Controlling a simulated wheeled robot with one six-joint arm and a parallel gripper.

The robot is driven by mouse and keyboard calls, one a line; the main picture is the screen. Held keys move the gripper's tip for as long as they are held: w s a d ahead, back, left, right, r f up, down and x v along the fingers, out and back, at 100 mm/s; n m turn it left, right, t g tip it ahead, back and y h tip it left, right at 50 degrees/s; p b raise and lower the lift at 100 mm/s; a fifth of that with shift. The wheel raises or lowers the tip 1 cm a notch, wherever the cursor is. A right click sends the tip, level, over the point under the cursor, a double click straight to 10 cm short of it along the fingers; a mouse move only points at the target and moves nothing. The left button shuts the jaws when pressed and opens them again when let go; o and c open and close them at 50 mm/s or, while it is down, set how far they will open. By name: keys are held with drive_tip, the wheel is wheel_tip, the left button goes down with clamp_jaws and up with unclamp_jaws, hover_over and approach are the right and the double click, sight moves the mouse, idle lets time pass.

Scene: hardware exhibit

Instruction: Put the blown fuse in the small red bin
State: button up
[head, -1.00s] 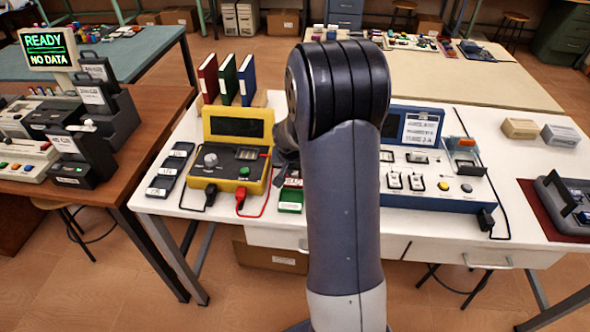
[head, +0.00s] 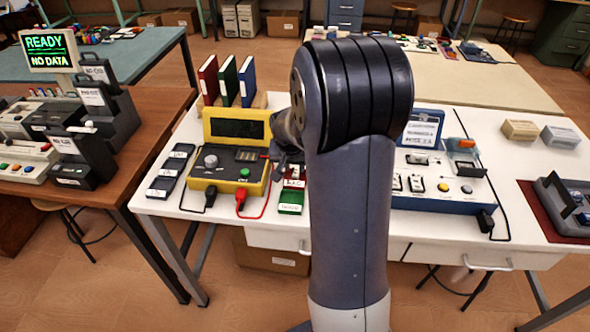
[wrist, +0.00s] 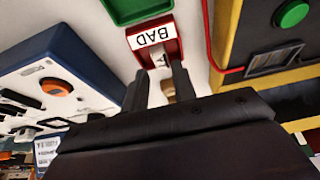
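The small red bin (head: 293,175), labelled BAD, stands on the white table behind a green bin. In the wrist view the red bin (wrist: 174,48) is just beyond my fingertips. My gripper (wrist: 160,72) has its fingers closed to a narrow gap around a small pale fuse (wrist: 160,61) with dark print and a tan end. The fuse shows against the bin's edge and seems to be above it, not inside. In the head view my gripper (head: 287,160) is partly hidden by my arm, beside the yellow tester and over the bin area. The fuse cannot be made out there.
The yellow tester (head: 213,178) with black and red leads is left of the bins. The green bin (head: 290,203) is in front of the red one. A blue unit (head: 440,199) stands right, partly behind my arm. Three binders (head: 228,82) stand behind.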

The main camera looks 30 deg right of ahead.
drive_tip(key=v, duration=0.7)
drive_tip(key=shift+r, duration=0.35)
drive_tip(key=shift+s, duration=0.1)
